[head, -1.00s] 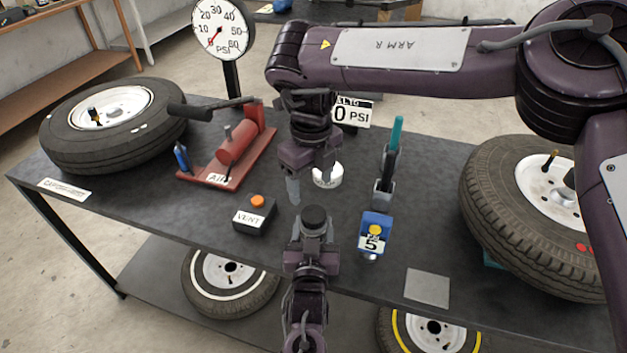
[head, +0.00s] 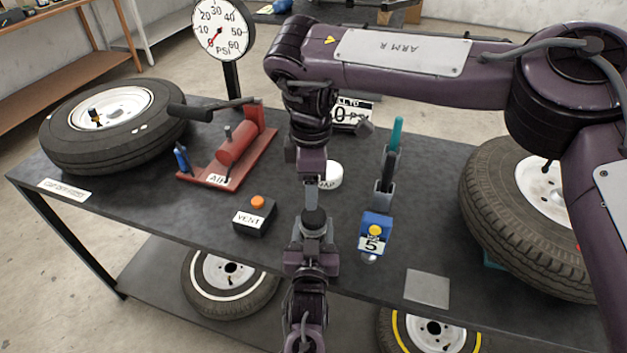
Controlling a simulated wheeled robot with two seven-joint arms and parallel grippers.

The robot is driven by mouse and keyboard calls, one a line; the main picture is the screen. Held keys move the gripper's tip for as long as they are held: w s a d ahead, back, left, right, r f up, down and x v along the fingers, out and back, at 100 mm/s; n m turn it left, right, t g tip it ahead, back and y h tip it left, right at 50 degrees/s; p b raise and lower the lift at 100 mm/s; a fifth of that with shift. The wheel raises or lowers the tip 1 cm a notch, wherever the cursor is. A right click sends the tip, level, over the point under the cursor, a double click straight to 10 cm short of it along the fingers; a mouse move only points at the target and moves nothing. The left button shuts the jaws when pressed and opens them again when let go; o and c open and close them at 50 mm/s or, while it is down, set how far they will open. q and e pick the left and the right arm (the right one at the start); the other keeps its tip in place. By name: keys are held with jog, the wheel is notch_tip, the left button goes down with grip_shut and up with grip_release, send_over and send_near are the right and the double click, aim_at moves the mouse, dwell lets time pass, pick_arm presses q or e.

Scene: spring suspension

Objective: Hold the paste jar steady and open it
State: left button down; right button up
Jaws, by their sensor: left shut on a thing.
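The paste jar, a small jar with a dark round lid (head: 315,217), stands upright near the front middle of the bench. My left gripper (head: 314,233), reaching in from the bottom of the view, is shut on the jar below its lid and hides most of its body. My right gripper (head: 312,198) points down directly above the lid, its fingertips close to it. Whether they touch the lid, and how far apart they are, I cannot tell.
A white round tin (head: 331,176) is just behind my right gripper.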

aim_at(314, 214)
jog(key=m, duration=0.4)
jog(key=shift+m, duration=0.3)
jog(key=m, duration=0.4)
jog(key=shift+d+m, duration=0.1)
jog(key=shift+m, duration=0.2)
jog(key=m, duration=0.8)
jog(key=shift+s+d, duration=0.1)
jog(key=shift+d, duration=0.05)
jog(key=shift+f, duration=4)
jog(key=shift+c, duration=0.3)
